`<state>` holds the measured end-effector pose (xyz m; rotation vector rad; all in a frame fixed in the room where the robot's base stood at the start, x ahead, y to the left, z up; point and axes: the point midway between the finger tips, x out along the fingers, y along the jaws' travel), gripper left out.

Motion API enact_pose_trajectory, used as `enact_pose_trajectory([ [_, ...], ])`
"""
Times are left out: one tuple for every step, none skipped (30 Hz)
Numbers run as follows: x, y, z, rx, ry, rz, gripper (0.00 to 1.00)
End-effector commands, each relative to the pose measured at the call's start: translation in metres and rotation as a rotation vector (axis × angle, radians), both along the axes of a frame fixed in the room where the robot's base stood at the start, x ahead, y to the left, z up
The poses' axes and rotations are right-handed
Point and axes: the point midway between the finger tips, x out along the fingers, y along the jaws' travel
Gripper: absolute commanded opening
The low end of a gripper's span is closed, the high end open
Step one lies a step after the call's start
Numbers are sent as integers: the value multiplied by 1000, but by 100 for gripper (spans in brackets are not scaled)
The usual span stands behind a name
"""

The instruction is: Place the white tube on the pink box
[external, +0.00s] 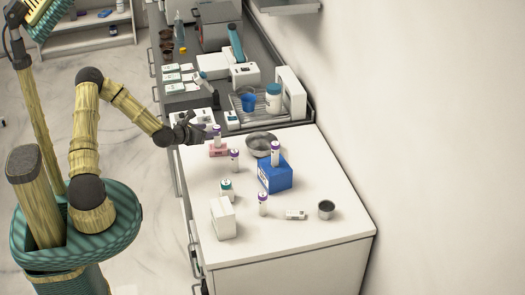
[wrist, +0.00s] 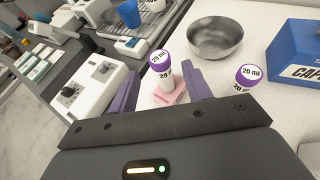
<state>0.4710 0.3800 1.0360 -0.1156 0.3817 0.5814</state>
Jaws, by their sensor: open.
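A white tube with a purple cap (external: 217,138) stands upright on the small pink box (external: 218,151) at the back left of the white counter. The tube also shows in the wrist view (wrist: 164,77), above the pink box (wrist: 168,97). My gripper (external: 203,131) is open, with its purple fingers (wrist: 161,72) on either side of the tube. Visible gaps show between tube and fingers. My gripper hides part of the pink box in the wrist view. A similar purple-capped tube (external: 235,160) stands just right of the pink box.
A blue box (external: 275,176) bears another purple-capped tube (external: 275,152). A metal bowl (external: 262,145) sits behind it. A green-capped bottle (external: 226,189), a white box (external: 222,218), another tube (external: 263,204) and a metal cup (external: 326,210) stand nearer the front. The front right corner is clear.

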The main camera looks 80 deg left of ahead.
Motion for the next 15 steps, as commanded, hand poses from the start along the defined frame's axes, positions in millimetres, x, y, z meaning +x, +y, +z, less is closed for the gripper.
enact_pose_trajectory([
  [-8,-4,2,1,2,1,49],
  [-12,-7,4,1,2,1,49],
  [-17,-10,7,2,0,1,49],
  [-20,-13,9,2,0,1,49],
  [-23,-14,10,1,1,1,49],
  [-26,-17,12,1,1,0,49],
  [-28,-18,13,1,1,0,49],
  [-30,-20,14,1,1,0,49],
  [-31,-21,15,1,1,0,49],
  [-32,-21,16,1,1,0,49],
  [-33,-22,16,1,1,0,49],
  [-33,-22,16,0,0,0,49],
  [-33,-22,16,0,0,0,49],
  [-33,-22,16,0,0,0,49],
  [-33,-22,16,0,0,0,49],
])
